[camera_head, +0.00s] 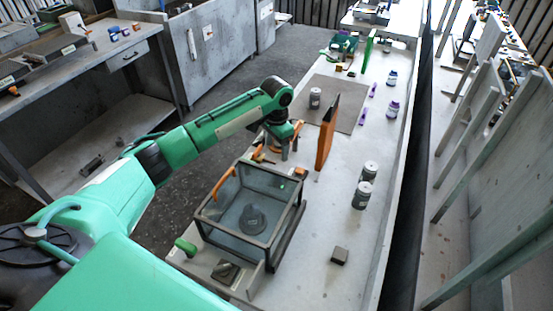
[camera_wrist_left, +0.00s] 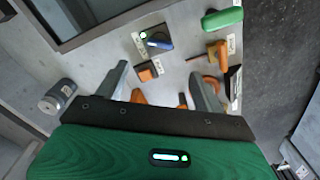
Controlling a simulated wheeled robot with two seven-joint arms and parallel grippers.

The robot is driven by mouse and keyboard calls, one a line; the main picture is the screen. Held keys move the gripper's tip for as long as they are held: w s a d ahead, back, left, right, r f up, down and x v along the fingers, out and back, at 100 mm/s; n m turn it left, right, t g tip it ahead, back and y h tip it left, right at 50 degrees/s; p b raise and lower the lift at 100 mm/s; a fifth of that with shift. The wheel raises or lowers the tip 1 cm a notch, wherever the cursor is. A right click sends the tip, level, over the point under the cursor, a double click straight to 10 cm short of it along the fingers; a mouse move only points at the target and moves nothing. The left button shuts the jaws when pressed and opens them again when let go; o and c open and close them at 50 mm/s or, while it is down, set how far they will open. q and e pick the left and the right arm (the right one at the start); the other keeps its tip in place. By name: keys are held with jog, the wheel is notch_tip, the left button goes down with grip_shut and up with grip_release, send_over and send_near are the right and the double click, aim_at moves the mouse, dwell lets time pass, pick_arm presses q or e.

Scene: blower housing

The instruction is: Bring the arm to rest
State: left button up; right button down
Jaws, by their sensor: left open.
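My left arm, green and grey, reaches in from the left in the head view. Its left gripper (camera_head: 284,152) points down over the bench, just beyond the far side of a clear box (camera_head: 220,205) with a dark frame. In the left wrist view the two grey fingers of the left gripper (camera_wrist_left: 160,74) stand wide apart with nothing held between them. Below and around them lie small orange-handled pieces (camera_wrist_left: 147,75) and a blue-topped piece (camera_wrist_left: 159,41) with labels beside them. My right gripper is in neither view.
An upright orange panel (camera_head: 326,137) stands right of the gripper. Grey jars (camera_head: 361,196) and a small dark block (camera_head: 339,256) are on the white bench (camera_head: 325,215). A green handle (camera_head: 186,246) is at the box's near left. The bench's front right is mostly clear.

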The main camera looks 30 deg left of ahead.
pick_arm(q)
jog(key=shift+r, duration=0.6)
